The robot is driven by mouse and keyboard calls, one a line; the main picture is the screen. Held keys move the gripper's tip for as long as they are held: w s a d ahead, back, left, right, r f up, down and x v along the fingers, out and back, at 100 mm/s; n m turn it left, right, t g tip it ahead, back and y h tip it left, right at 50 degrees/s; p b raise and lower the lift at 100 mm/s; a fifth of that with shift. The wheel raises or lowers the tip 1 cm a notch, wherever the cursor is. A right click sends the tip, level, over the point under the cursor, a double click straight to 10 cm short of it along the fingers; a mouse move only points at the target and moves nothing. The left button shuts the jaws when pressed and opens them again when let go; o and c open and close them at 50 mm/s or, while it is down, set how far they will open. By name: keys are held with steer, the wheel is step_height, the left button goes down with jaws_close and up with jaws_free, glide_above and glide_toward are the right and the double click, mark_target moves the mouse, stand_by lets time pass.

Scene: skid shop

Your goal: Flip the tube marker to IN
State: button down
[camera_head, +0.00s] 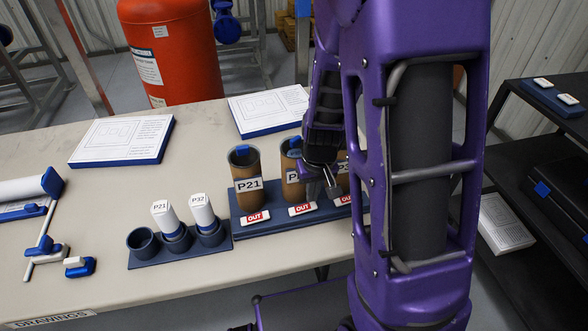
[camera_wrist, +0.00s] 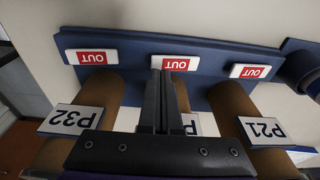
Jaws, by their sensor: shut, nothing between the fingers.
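A blue rack (camera_head: 274,225) holds three brown tubes. Its left tube (camera_head: 247,190) is labelled P21; the middle tube (camera_head: 291,165) and right tube (camera_head: 344,183) are partly hidden by my gripper. In the wrist view the right tube's label reads P32 (camera_wrist: 70,119). Each tube has a marker reading OUT in red: the P21 marker (camera_wrist: 250,71), the middle marker (camera_wrist: 172,64) and the P32 marker (camera_wrist: 90,57). My gripper (camera_head: 333,191) is shut and empty, its fingertips (camera_wrist: 161,72) at the middle marker's edge in the wrist view. I cannot tell whether they touch.
A small holder (camera_head: 190,250) left of the rack carries two white rolls, P21 (camera_head: 163,216) and P32 (camera_head: 201,210); its left cup (camera_head: 141,240) is empty. Drawing pads (camera_head: 122,139) lie behind on the table. A dark shelf (camera_head: 530,240) stands right.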

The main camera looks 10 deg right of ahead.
steer(key=shift+f+b, duration=1)
steer(key=shift+f, duration=0.1)
stand_by(0.4)
steer(key=shift+r, duration=0.1)
steer(key=shift+r+p, duration=2.95)
steer(key=shift+r, duration=0.55)
